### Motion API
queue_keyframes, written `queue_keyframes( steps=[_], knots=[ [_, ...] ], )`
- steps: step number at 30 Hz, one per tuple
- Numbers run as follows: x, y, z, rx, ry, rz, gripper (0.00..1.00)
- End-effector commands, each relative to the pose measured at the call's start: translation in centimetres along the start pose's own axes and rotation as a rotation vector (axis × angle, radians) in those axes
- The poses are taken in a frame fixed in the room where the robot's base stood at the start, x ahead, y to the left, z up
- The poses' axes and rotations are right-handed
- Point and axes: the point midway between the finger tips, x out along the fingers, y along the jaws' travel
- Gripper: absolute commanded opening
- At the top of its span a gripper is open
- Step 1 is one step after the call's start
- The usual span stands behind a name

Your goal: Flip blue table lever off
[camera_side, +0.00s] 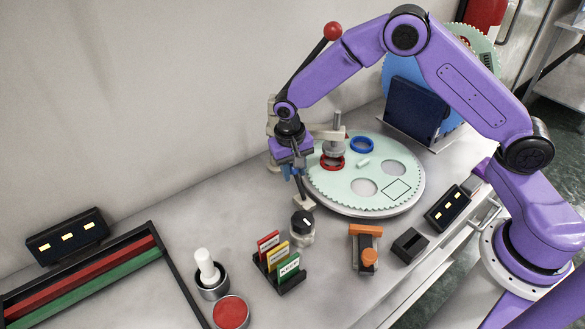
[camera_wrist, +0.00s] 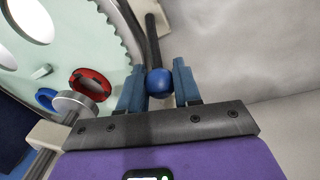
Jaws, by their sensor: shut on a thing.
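The blue table lever is a dark rod (camera_wrist: 152,40) with a blue ball knob (camera_wrist: 159,82), seen in the wrist view. My gripper (camera_wrist: 159,88) has its two blue fingers on either side of this knob and is shut on it. In the side view my gripper (camera_side: 291,171) is low at the left edge of the round toothed table, and the fingers largely hide the knob. A dark rod (camera_side: 299,190) runs down from the fingers towards a small beige mount. The lever's tilt is hard to judge.
The pale toothed table (camera_side: 405,204) carries a red ring (camera_side: 324,164) and a blue ring (camera_side: 362,144). A red-knobbed lever (camera_side: 332,31) rises behind my arm. A black dial (camera_side: 303,222), coloured cards (camera_side: 278,258) and an orange-handled device (camera_side: 367,246) stand in front.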

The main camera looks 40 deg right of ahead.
Motion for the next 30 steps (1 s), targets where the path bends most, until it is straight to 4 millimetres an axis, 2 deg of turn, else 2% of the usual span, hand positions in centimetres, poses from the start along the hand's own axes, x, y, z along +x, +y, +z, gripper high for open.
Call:
queue_keyframes(
  steps=[30],
  knots=[
    [-1.5, 1.2, 4.0, 0.050, 0.483, -0.125, 0.00]
  ],
)
